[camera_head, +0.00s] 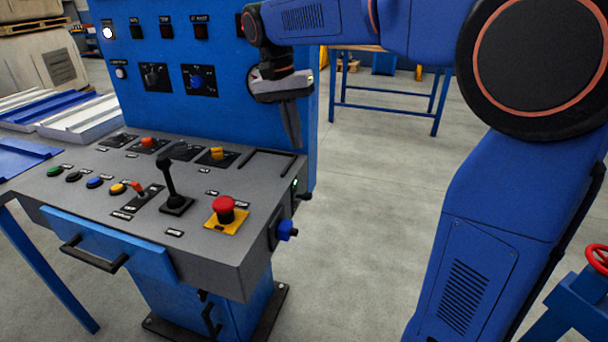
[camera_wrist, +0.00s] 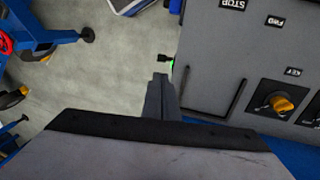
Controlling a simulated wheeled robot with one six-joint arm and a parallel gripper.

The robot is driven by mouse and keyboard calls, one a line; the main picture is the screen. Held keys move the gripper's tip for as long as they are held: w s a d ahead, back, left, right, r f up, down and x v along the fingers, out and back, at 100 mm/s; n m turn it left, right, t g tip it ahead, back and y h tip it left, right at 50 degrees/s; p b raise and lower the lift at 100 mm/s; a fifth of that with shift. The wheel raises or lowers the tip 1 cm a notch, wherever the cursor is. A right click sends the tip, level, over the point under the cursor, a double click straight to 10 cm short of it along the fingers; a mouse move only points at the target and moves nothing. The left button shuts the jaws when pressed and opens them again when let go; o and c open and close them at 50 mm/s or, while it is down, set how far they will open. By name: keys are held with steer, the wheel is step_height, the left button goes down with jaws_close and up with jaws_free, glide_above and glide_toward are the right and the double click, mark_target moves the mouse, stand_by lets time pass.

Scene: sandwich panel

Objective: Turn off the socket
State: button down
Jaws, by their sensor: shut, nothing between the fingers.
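The blue and grey control console (camera_head: 150,225) stands on the left of the head view. On its right side face are a blue round plug-like part (camera_head: 287,229) and, above it, a small black switch-like part (camera_head: 303,196) near a green light (camera_head: 295,184). The wrist view also shows a black part (camera_wrist: 165,58) and green glow at the console's side edge. Which of these is the socket's switch, I cannot tell for sure. My gripper (camera_head: 294,146) is shut and empty, pointing down above the console's rear right corner. Its fingertips (camera_wrist: 160,80) appear near the black part in the wrist view.
A red emergency button (camera_head: 224,204) on a yellow plate and a black lever (camera_head: 170,180) stand on the console top. The blue upright panel (camera_head: 225,100) rises behind. A yellow key switch (camera_wrist: 282,103) lies right in the wrist view.

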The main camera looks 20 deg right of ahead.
mark_target(310, 195)
steer(key=x, duration=1.4)
steer(key=shift+s+d+f+t+y, duration=0.2)
steer(key=shift+s+d+t+y, duration=0.2)
steer(key=shift+t+y, duration=0.3)
steer(key=shift+d+f+t+y, duration=0.15)
steer(key=shift+f+t+y, duration=0.15)
steer(key=shift+y, duration=0.4)
steer(key=shift+r, duration=0.15)
steer(key=shift+r, duration=0.65)
steer(key=shift+r, duration=0.15)
